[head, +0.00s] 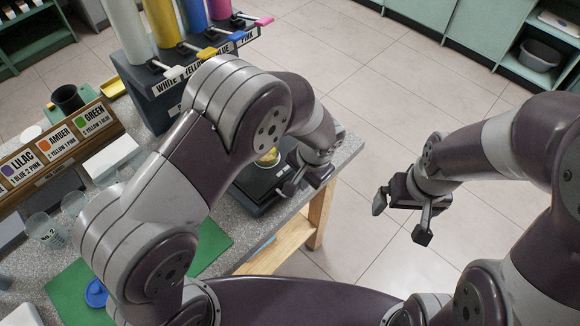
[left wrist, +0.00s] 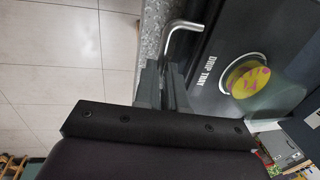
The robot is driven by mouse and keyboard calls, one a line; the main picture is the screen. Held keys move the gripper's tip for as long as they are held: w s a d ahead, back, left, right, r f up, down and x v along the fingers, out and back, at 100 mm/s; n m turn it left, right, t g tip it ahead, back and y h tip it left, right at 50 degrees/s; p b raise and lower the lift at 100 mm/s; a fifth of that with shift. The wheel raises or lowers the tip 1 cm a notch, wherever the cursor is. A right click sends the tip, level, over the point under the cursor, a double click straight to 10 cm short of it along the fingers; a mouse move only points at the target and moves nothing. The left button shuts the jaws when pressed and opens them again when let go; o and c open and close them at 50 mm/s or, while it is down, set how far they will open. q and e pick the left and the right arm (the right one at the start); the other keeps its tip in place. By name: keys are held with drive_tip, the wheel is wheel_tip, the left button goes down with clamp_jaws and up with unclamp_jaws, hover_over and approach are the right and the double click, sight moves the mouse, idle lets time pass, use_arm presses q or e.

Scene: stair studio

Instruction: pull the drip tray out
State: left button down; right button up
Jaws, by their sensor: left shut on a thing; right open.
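The black drip tray (head: 258,188) sits at the dispenser's base near the counter's edge, lettered DRIP TRAY in the left wrist view (left wrist: 202,62). A bent metal handle (left wrist: 181,28) sticks out from its front. A cup with yellow and pink contents (left wrist: 246,79) stands on the tray; it also shows, partly hidden by my left arm, in the head view (head: 268,157). My left gripper (head: 302,181) is at the tray's front, its fingers (left wrist: 165,85) shut on the handle, the grip itself partly hidden. My right gripper (head: 402,218) is open and empty over the floor.
The dark dispenser (head: 150,92) with white, yellow, blue and pink cylinders stands behind my left arm. A recipe board (head: 50,152), glasses (head: 45,230) and a green mat (head: 72,285) with a blue lid (head: 97,293) are left. Tiled floor right of the counter is clear.

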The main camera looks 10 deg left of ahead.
use_arm(q)
drive_tip(key=c, duration=1.2)
unclamp_jaws()
drive_tip(key=shift+w, duration=0.1)
drive_tip(key=shift+r, duration=0.1)
wheel_tip(320, 180, up, 12)
drive_tip(key=s+d, duration=0.1)
drive_tip(key=d, duration=0.1)
drive_tip(key=shift+s, duration=0.2)
drive_tip(key=shift+r, duration=0.1)
drive_tip(key=s+a+f+n, duration=0.1)
drive_tip(key=s+a+n, duration=0.2)
drive_tip(key=a, duration=0.6)
drive_tip(key=s+a+n+h, duration=0.1)
drive_tip(key=s+a+n, duration=0.3)
drive_tip(key=a, duration=0.5)
drive_tip(key=shift+s+a+f+h+p, duration=0.3)
drive_tip(key=shift+s+f+p, duration=0.1)
drive_tip(key=shift+s, duration=0.55)
